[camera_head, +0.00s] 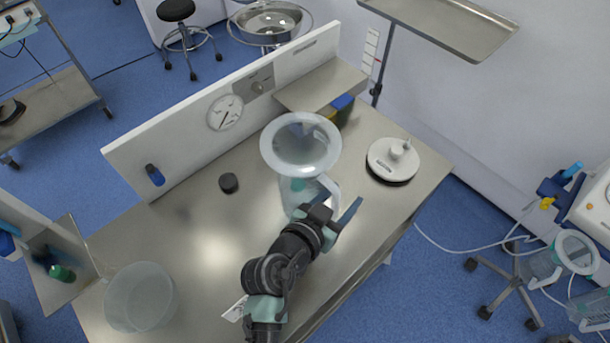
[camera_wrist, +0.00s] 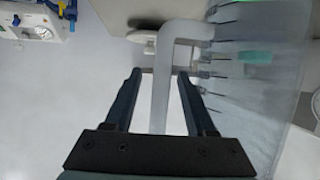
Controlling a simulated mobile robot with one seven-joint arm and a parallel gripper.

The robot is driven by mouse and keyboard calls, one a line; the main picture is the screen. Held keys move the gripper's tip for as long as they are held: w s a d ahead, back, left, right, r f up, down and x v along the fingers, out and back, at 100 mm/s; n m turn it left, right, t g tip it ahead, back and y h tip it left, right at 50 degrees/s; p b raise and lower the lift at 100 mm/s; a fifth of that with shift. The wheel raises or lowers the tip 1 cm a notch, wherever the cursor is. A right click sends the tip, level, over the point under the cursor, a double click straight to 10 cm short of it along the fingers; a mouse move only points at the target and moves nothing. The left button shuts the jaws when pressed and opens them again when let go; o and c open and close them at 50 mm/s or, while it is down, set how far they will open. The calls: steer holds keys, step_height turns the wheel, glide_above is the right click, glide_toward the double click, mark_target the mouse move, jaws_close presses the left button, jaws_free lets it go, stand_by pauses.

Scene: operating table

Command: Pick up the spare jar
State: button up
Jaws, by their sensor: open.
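A tall clear jar with a wide pale rim (camera_head: 300,145) stands upright on the steel table, right of its middle. It is probably the spare jar. Its pale handle (camera_head: 328,185) faces my gripper. My gripper (camera_head: 338,204) is open beside the jar. In the wrist view the jar's graduated wall (camera_wrist: 255,75) fills the right side, and the handle (camera_wrist: 160,95) runs between the two open fingers (camera_wrist: 159,74). I cannot tell whether a finger touches the handle.
On the steel table (camera_head: 225,240), a white round lid (camera_head: 393,158) lies right of the jar and a small black knob (camera_head: 228,183) left. A clear tub (camera_head: 140,298) stands at the near left. A white panel (camera_head: 180,135) with a gauge borders the back. Other jars (camera_head: 575,250) hang at far right.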

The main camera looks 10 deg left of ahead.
steer(key=shift+w+d+f, duration=0.1)
steer(key=shift+w, duration=0.05)
jaws_close()
stand_by(1.4)
